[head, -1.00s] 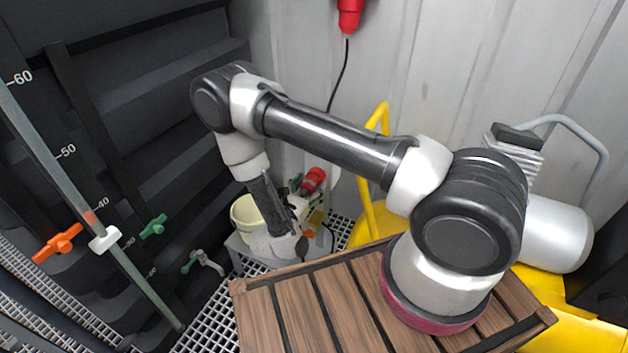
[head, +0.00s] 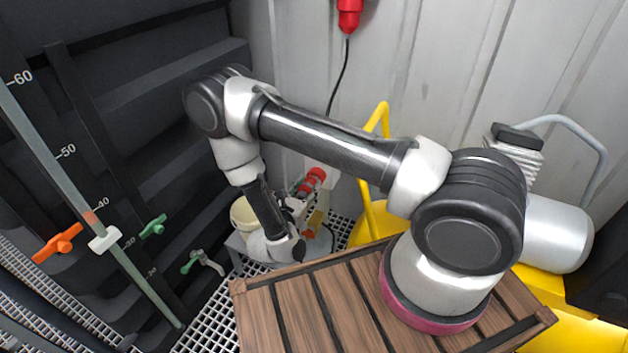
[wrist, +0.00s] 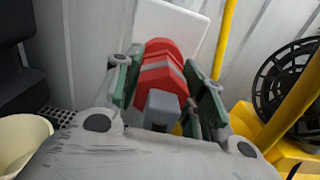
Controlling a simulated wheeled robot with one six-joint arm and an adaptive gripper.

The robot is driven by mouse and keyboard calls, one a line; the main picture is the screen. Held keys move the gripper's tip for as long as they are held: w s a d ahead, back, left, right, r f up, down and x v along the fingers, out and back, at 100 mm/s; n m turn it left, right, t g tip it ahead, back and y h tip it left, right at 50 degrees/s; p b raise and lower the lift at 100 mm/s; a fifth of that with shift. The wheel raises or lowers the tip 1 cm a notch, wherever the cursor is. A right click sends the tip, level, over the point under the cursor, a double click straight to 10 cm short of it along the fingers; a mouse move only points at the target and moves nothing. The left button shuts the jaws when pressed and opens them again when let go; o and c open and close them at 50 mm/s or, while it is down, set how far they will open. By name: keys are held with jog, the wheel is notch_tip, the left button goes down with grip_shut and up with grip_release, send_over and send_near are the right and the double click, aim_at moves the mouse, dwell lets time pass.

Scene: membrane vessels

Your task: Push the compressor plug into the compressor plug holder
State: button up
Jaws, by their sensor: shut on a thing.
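A red plug (wrist: 160,62) with a grey block at its near end sits between the green-padded fingers of my gripper (wrist: 165,78) in the wrist view. I take it to be the compressor plug. My gripper is shut on it. In the head view the red piece (head: 315,178) shows just beyond my gripper (head: 300,207), low by the wall. A white plate (wrist: 186,25) stands behind the plug in the wrist view. The plug's far end is hidden, so I cannot tell whether it touches a holder. I cannot make out the plug holder for certain.
A yellow tubular frame (head: 368,190) stands close right of my gripper. A cream bucket (head: 243,213) is on its left. Another red connector (head: 349,15) with a black cable is at the wall above. Valves and a dark tank fill the left. A slatted wooden top (head: 300,310) lies in front.

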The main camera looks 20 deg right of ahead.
aim_at(301, 198)
jog(key=shift+v, duration=2.45)
jog(key=shift+d, duration=0.1)
